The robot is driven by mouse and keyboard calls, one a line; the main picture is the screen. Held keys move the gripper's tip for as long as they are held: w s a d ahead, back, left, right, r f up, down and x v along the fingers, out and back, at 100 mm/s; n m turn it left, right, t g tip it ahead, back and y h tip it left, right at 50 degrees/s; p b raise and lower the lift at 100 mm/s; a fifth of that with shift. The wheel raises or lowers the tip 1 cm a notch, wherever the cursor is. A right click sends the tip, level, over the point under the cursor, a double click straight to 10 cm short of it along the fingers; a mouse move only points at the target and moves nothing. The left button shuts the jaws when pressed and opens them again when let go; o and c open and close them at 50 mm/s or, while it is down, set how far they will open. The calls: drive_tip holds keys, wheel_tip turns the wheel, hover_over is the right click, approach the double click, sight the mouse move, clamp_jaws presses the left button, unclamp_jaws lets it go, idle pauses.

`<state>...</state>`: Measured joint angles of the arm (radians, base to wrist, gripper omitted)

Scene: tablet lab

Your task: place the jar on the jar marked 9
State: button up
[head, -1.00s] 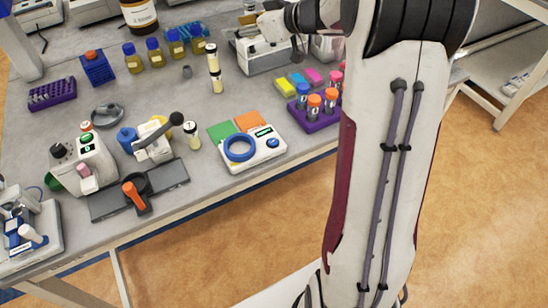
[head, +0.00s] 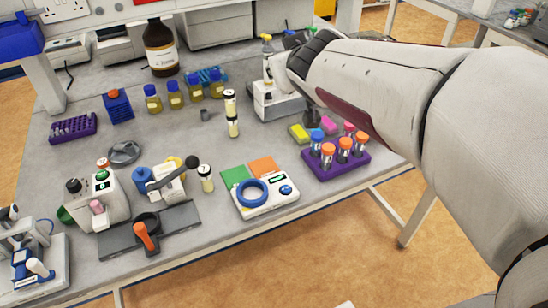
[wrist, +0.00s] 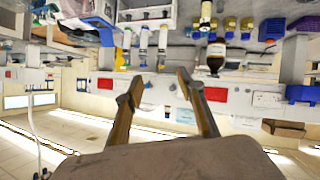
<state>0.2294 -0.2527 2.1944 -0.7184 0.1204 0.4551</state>
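Two small pale jars with dark bands and white lids appear stacked, an upper jar (head: 230,102) on a lower jar (head: 233,127), near the middle of the bench. Their numbers are too small to read. A third jar (head: 206,177), which looks marked 7, stands alone nearer the front, beside the microscope-like device. I cannot make out a 9. My gripper (wrist: 162,88) is open in the wrist view, with nothing between its fingers. In the head view it is hidden behind my arm, at the back right of the stacked jars.
A white balance (head: 267,198) with a blue ring stands in front. A purple rack (head: 335,164) of capped tubes is to the right. Bare bench surrounds the stack.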

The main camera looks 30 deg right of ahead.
drive_tip(key=s+a+f+g+y, duration=0.1)
drive_tip(key=s+a+f, duration=0.3)
drive_tip(key=s, duration=0.4)
drive_tip(key=s+a+f+g+y, duration=0.1)
drive_tip(key=s+a+f+g, duration=0.2)
drive_tip(key=s, duration=0.6)
drive_tip(key=s+a+f+g+y, duration=0.2)
drive_tip(key=s+a+f, duration=0.4)
drive_tip(key=s, duration=0.3)
drive_tip(key=shift+s+a+g, duration=0.15)
drive_tip(key=shift+a+g, duration=0.1)
drive_tip(key=shift+g, duration=0.05)
